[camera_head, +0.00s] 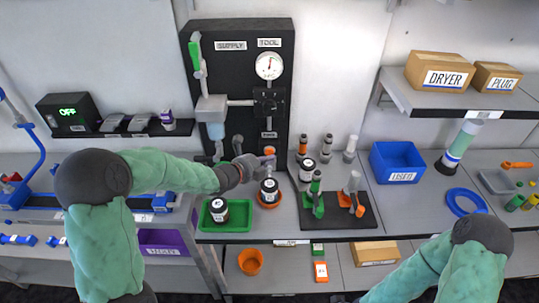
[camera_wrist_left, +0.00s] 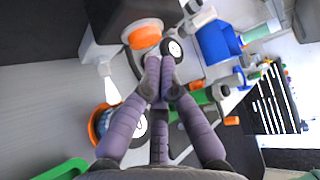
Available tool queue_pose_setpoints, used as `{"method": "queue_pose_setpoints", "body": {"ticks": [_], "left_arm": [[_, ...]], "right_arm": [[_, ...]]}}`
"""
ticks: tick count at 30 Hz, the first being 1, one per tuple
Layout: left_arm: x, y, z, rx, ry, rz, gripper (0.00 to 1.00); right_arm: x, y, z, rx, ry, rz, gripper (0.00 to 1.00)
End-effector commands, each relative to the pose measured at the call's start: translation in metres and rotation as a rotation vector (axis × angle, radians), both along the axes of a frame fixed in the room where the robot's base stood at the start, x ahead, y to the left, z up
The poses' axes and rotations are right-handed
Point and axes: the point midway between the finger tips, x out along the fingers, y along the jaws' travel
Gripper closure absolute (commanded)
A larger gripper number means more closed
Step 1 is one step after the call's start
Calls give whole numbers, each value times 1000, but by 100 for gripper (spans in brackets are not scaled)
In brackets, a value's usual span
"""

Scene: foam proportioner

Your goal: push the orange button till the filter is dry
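The orange button (camera_head: 269,151) is low on the black panel, below the dial gauge. In the left wrist view an orange round part (camera_wrist_left: 144,34), likely this button, is just beyond my fingertips. My left gripper (camera_head: 268,161) is right in front of the panel's lower part, by the button. In the left wrist view its fingers (camera_wrist_left: 160,64) are together, with nothing seen between them. I cannot tell whether they touch the button. A grey block with a pale blue bowl (camera_head: 216,130), perhaps the filter, hangs at the panel's left; its wetness is unclear. My right gripper is out of view.
A black-capped jar (camera_head: 269,188) stands in an orange dish below my left gripper. Another jar (camera_head: 219,209) sits on a green tray (camera_head: 240,214). A blue bin (camera_head: 396,163) stands farther right.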

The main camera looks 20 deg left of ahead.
Motion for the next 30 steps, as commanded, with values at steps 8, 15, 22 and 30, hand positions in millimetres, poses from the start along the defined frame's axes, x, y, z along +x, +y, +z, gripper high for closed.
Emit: {"method": "queue_pose_setpoints", "body": {"ticks": [8,15,22,30], "left_arm": [[-2,-1,0,-1,-1,0,100],[-20,-6,-1,-1,-1,0,100],[-39,-11,-1,0,-2,0,100],[-48,-14,1,-1,-1,0,100]], "right_arm": [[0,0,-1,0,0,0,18],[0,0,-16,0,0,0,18],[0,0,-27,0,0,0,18],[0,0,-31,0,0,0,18]]}}
